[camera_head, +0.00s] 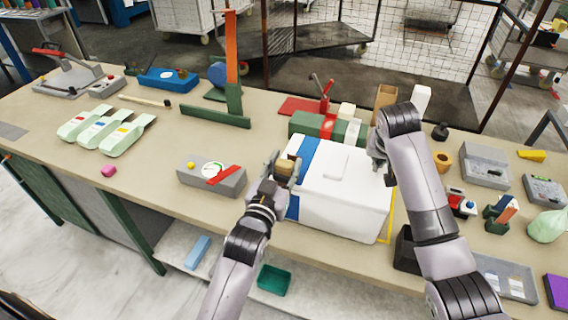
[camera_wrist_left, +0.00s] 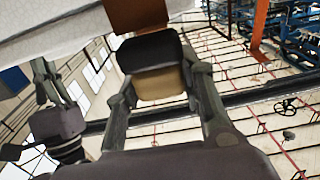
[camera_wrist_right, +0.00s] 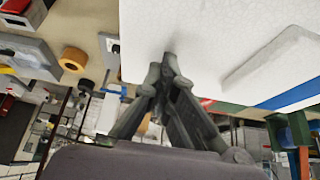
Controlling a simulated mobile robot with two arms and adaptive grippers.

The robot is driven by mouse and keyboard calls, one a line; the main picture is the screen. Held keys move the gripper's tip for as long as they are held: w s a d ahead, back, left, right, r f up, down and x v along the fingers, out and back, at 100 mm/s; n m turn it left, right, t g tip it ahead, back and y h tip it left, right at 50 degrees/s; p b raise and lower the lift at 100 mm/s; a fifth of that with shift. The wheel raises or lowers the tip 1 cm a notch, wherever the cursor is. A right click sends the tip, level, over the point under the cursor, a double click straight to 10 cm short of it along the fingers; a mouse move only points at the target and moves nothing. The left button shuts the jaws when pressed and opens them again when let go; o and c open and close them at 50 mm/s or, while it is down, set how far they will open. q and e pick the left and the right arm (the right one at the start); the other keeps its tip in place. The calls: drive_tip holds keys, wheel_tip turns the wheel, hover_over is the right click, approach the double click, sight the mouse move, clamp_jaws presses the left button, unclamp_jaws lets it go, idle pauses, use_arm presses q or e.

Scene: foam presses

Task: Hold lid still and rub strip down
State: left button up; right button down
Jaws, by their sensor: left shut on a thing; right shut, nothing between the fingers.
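A white foam box with a lid (camera_head: 345,180) stands on the bench. A blue strip (camera_head: 306,150) runs across the left part of the lid; a blue piece (camera_head: 292,207) also shows low on the box's left side. My left gripper (camera_head: 282,166) is shut on a tan and black block (camera_wrist_left: 158,65), at the box's left edge beside the strip. Whether the block touches the strip is hidden. My right gripper (camera_head: 377,157) is shut and empty at the lid's right edge. In the right wrist view its fingertips (camera_wrist_right: 168,62) meet or nearly meet the white foam.
A grey gauge box (camera_head: 212,178) is left of the box. Green and red items (camera_head: 318,125) stand behind it. A tape roll (camera_head: 442,161) and grey devices (camera_head: 486,165) are at right. The front bench strip at left is mostly clear.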

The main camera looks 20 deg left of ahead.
sight(291, 155)
use_arm(q)
drive_tip(key=shift+f, duration=0.5)
drive_tip(key=shift+w, duration=0.1)
drive_tip(key=shift+w, duration=1.4)
drive_tip(key=shift+w+d+r, duration=0.1)
drive_tip(key=shift+w, duration=0.65)
drive_tip(key=shift+r, duration=0.15)
drive_tip(key=shift+r, duration=0.65)
